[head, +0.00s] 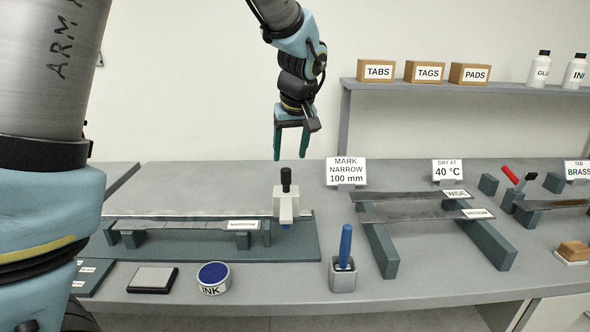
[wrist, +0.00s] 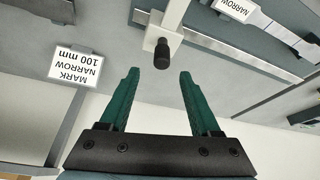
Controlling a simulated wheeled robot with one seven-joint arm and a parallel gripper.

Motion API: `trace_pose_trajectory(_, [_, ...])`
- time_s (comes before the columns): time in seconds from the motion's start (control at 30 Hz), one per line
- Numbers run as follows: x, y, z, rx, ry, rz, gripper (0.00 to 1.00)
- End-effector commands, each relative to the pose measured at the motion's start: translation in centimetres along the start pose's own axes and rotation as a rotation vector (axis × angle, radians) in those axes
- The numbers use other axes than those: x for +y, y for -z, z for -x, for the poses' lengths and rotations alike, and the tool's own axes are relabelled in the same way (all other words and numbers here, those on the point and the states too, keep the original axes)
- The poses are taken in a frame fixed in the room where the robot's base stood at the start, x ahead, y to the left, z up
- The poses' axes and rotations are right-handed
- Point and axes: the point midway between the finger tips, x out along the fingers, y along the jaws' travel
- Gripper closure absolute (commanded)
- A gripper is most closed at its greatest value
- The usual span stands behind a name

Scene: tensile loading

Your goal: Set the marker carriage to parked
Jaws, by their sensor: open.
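The marker carriage (head: 286,207) is a white block with a black knob on top, at the right end of the marking base (head: 300,248). In the wrist view its black knob (wrist: 161,54) shows beyond and between the fingertips, with the white body (wrist: 174,18) behind it. My gripper (head: 290,155) is open and empty, pointing down above and behind the carriage in the head view. It also shows in the wrist view (wrist: 158,75), with green fingers apart. A strip labelled NARROW (head: 190,225) lies on supports to the left of the carriage. No parked mark is readable.
A sign (head: 346,172) reading MARK NARROW 100 mm stands right of the carriage. A blue-handled tool (head: 345,247) stands in a grey holder. An ink tin (head: 213,278) and pad (head: 152,279) lie in front. A rack (head: 380,245) holds WIDE and MEDIUM strips.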

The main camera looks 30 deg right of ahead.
Motion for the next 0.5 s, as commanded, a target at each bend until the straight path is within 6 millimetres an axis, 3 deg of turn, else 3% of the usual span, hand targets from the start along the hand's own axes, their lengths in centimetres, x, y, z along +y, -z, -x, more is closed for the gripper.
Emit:
trace_pose_trajectory(0.3, [-0.1,0.0,-5.6,-0.003,0.003,-0.001,0.36])
trace_pose_trajectory(0.5, [-0.1,0.0,-7.3,-0.001,0.001,-0.001,0.36])
